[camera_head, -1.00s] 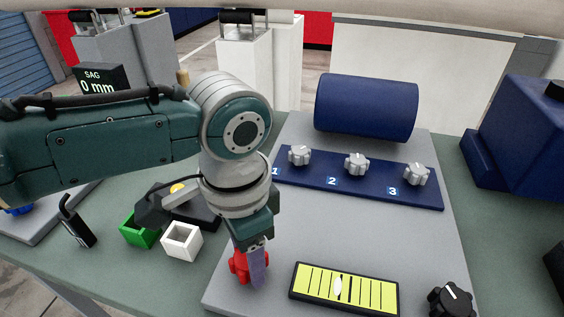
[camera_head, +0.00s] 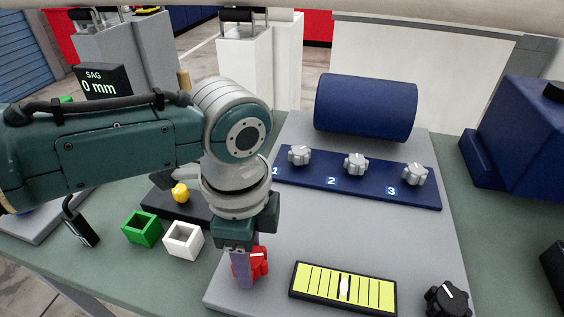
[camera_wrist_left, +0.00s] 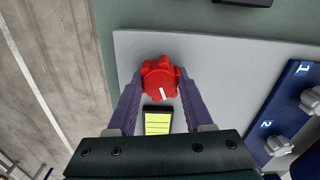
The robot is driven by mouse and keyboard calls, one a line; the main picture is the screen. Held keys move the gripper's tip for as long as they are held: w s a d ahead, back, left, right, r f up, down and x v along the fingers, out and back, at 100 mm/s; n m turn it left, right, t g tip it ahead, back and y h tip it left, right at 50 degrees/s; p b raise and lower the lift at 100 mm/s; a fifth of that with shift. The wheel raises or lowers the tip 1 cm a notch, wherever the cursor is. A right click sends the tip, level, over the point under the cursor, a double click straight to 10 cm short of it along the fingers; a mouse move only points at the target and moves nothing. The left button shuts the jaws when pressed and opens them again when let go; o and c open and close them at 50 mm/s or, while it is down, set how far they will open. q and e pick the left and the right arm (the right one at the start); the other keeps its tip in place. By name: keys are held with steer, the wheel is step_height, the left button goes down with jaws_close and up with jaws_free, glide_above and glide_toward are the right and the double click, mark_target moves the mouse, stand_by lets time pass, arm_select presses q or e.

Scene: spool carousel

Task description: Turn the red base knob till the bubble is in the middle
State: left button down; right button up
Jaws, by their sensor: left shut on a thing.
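The red base knob (camera_head: 260,263) stands at the front left of the grey plate (camera_head: 340,235). My left gripper (camera_head: 245,270) points down and is shut on it. In the left wrist view the knob (camera_wrist_left: 160,80) sits between the two purple fingers (camera_wrist_left: 159,84), its white pointer line showing. The yellow level vial (camera_head: 320,287) lies to the right of the knob in the head view. Its pale bubble (camera_head: 343,288) appears at about the middle of the vial. The vial's end also shows below the knob in the left wrist view (camera_wrist_left: 158,122). My right gripper is not in view.
A black knob (camera_head: 448,300) stands right of the vial. Behind are three silver knobs (camera_head: 356,164) on a blue numbered strip (camera_head: 300,178) and a blue cylinder (camera_head: 366,108). Green (camera_head: 142,229) and white (camera_head: 183,239) boxes stand left. A display (camera_head: 102,82) reads SAG 0 mm.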

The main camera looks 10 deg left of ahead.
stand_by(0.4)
arm_select(q)
steer(key=shift+c, duration=1.5)
jaws_free()
step_height(320, 180, up, 10)
steer(key=shift+p, duration=0.85)
